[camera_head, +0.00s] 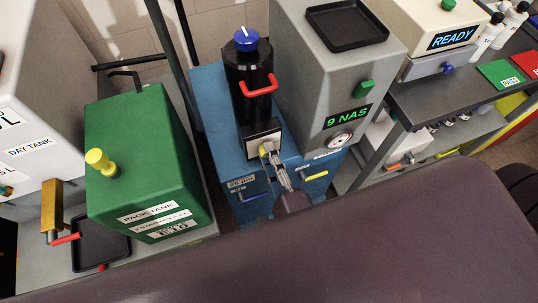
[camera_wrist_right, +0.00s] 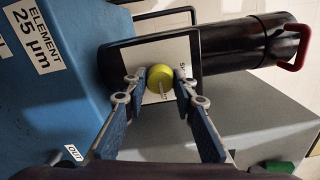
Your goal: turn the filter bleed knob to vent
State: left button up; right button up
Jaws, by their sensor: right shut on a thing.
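A round yellow knob (camera_wrist_right: 160,78) sits in front of a white plate in a dark frame (camera_wrist_right: 192,47) on the filter unit. Lettering on the plate is mostly hidden. My right gripper (camera_wrist_right: 162,85) has its two fingers on either side of the knob, shut on it. In the head view, the right gripper (camera_head: 272,158) reaches up to the white plate (camera_head: 264,137) at the foot of the black filter cylinder (camera_head: 247,98). A blue knob with a white pointer mark (camera_head: 246,39) tops the cylinder. My left gripper is not in view.
The cylinder has a red handle (camera_head: 260,87). A grey unit reading 9 NAS (camera_head: 313,92) stands close on the right. A green pack tank (camera_head: 140,165) with a yellow cap is at left. Blue (camera_head: 256,197) and yellow (camera_head: 316,176) levers are below the gripper.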

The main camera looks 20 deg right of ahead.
jog(key=o, duration=1.2)
jog(key=shift+c, duration=0.2)
jog(key=s, duration=1.2)
jog(key=shift+d, duration=0.2)
jog(key=shift+f, duration=0.1)
jog(key=s+d+f+n+g+y, duration=0.15)
jog(key=f+n+g, duration=0.5)
jog(key=f, duration=1.05)
jog(key=s+d+f+n+g+y, duration=0.1)
jog(key=s+f+n+g, duration=0.2)
jog(key=f+n, duration=1.05)
jog(key=s+d+f+n+g+h, duration=0.1)
jog(key=s+d+f+g, duration=0.2)
jog(key=s+f, duration=0.4)
jog(key=s+d+f+n+g+h, duration=0.1)
jog(key=s+d+f+g, duration=0.3)
jog(key=s+f, duration=0.4)
jog(key=shift+d+f+n+h, duration=0.4)
jog(key=shift+d+f+h, duration=0.15)
jog(key=shift+d+f, duration=0.35)
